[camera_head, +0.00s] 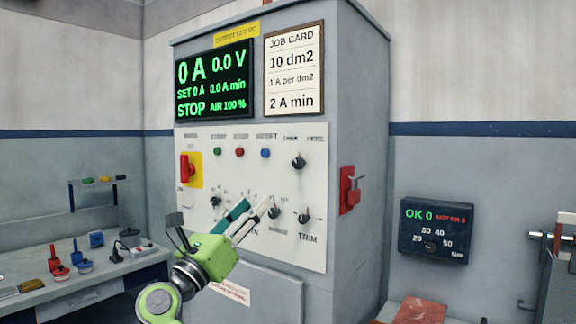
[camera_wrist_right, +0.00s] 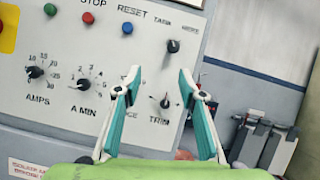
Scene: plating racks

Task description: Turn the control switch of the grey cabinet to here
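The grey cabinet (camera_head: 355,130) stands in the middle of the head view, with a pale control panel. The control switch is a small dark knob (camera_head: 298,161) at the panel's upper right, below the labels TANK and HERE. It also shows in the right wrist view (camera_wrist_right: 173,46); which label it points at is too small to tell. My right gripper (camera_head: 254,205) is in front of the panel's lower middle, below and left of the switch. In the right wrist view its teal fingers (camera_wrist_right: 159,72) are apart with nothing between them. My left gripper is not in view.
A red main switch (camera_head: 187,168) and coloured buttons are on the panel's left and top. Several dials, including TRIM (camera_head: 304,216), sit along its lower part. A red latch (camera_head: 350,190) sticks out from the cabinet's side. A bench (camera_head: 75,290) stands at the left.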

